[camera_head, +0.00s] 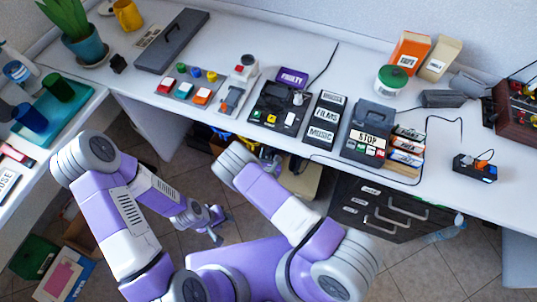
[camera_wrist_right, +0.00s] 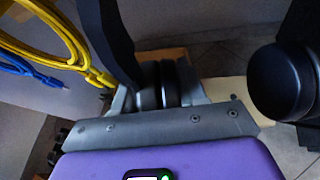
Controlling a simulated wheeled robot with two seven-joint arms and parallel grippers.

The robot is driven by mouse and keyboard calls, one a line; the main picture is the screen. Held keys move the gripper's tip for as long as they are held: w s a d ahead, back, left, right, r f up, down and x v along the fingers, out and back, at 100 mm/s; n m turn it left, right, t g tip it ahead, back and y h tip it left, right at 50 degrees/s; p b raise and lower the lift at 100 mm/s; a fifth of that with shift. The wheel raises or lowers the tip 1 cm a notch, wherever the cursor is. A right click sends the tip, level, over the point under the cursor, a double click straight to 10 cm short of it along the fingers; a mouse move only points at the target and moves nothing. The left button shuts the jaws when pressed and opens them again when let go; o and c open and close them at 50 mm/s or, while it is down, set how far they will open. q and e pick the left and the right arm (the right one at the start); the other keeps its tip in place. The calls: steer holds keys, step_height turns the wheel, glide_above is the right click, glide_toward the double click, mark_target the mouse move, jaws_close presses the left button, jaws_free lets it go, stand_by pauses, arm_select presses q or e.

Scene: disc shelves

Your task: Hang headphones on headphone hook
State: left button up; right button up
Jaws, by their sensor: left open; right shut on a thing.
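In the right wrist view, my right gripper (camera_wrist_right: 165,88) is shut on dark headphones. A round black part that looks like an ear cup (camera_wrist_right: 283,82) shows at the right, and a black curved part (camera_wrist_right: 106,40) rises at the upper left. Most of the headphones are outside this view or hidden. In the head view, the right gripper is hidden behind its own wrist near the desk's front edge. My left gripper (camera_head: 214,222) is open and empty, low over the tiled floor. I cannot make out the headphone hook in either view.
Yellow cables (camera_wrist_right: 50,38) and a blue cable (camera_wrist_right: 28,70) hang at the left of the wrist view. The white desk (camera_head: 120,75) carries switch panels, a cassette player (camera_head: 368,130) and boxes. A dark drawer unit (camera_head: 385,210) stands beneath it. Tiled floor lies between desks.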

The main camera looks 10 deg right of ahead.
steer(key=o, duration=1.2)
steer(key=shift+o, duration=0.2)
